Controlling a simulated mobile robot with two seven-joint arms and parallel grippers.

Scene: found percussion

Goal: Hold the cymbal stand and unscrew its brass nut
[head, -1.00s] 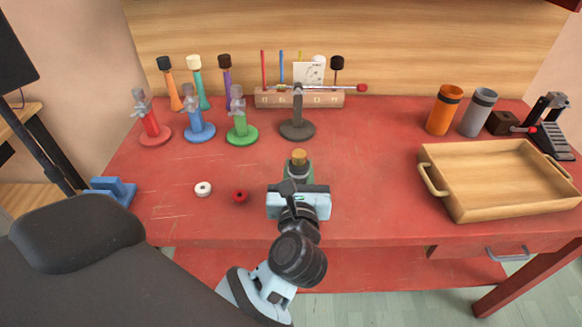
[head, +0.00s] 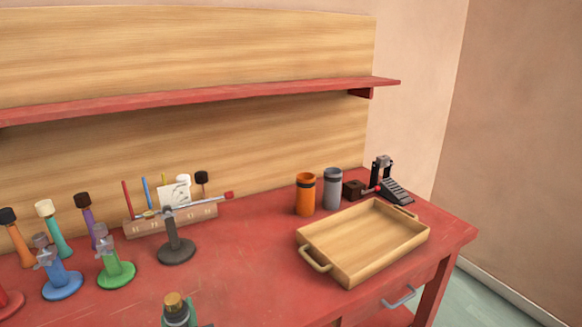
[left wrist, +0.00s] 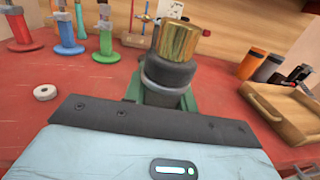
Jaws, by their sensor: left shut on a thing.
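The cymbal stand (left wrist: 167,78) has a dark grey upper part with green beside it, and the brass nut (left wrist: 179,38) sits on its top. In the head view, the brass nut (head: 174,300) and the top of the stand (head: 177,317) show at the bottom edge. My left gripper (left wrist: 160,112) is shut on the stand below the nut, at the near side of the red table. Its fingertips and the stand's base are hidden in the left wrist view. My right gripper is in neither view.
Red, blue (head: 62,282) and green (head: 116,272) stands are at the left. A dark stand (head: 176,247) stands by a wooden rack (head: 146,227). A wooden tray (head: 345,269), orange cup (head: 305,194) and grey cup (head: 332,188) are at the right. A white ring (left wrist: 45,92) lies on the table.

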